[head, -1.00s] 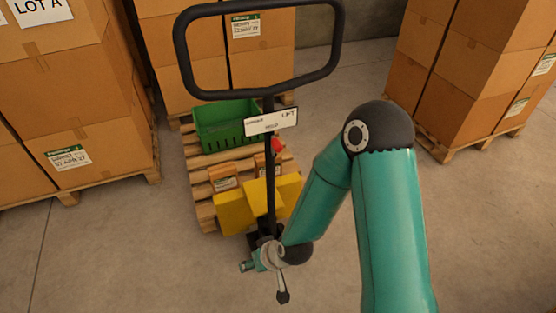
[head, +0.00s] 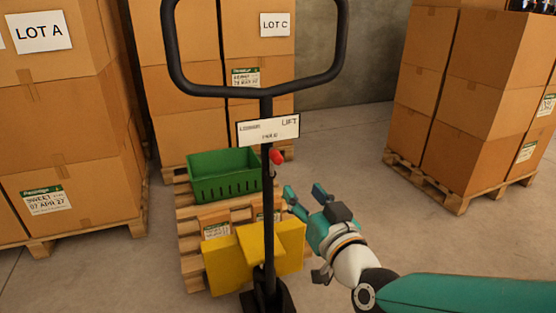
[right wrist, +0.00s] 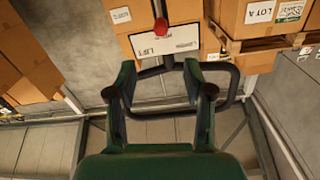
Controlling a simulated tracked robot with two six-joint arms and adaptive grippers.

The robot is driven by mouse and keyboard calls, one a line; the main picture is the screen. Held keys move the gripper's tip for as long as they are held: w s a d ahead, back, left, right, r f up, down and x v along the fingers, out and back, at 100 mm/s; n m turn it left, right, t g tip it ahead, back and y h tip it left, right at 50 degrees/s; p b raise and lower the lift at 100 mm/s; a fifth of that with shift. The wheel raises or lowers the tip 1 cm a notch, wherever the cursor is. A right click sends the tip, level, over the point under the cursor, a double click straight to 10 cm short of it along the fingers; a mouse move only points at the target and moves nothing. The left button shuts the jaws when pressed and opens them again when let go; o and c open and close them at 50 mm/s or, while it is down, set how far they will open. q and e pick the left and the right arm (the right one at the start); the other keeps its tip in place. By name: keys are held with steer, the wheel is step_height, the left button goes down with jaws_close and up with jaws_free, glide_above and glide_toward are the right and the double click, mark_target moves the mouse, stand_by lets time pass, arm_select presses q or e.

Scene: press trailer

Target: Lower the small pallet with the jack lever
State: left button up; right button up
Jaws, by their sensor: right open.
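The pallet jack's black post and loop handle (head: 268,92) stand upright in the middle of the head view. The jack lever with its red knob (head: 277,157) sits on the post just below the white LIFT plate (head: 255,133). The knob also shows in the right wrist view (right wrist: 160,27), above the fingertips. The small pallet (head: 188,238) lies behind the yellow part of the jack (head: 223,266), carrying a green crate (head: 228,188). My right gripper (head: 304,195) is open and empty, right of the post and slightly below the knob, apart from it. My left gripper is not in view.
Tall carton stacks on pallets stand left (head: 70,120), behind the jack (head: 185,90) and right (head: 480,110). The concrete floor (head: 350,150) between the jack and the right stack is clear.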

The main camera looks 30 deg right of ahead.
steer(key=p, duration=0.6)
glide_toward(279, 162)
steer(key=x, duration=1.1)
steer(key=shift+w+d, duration=0.1)
steer(key=shift+w, duration=0.25)
jaws_close()
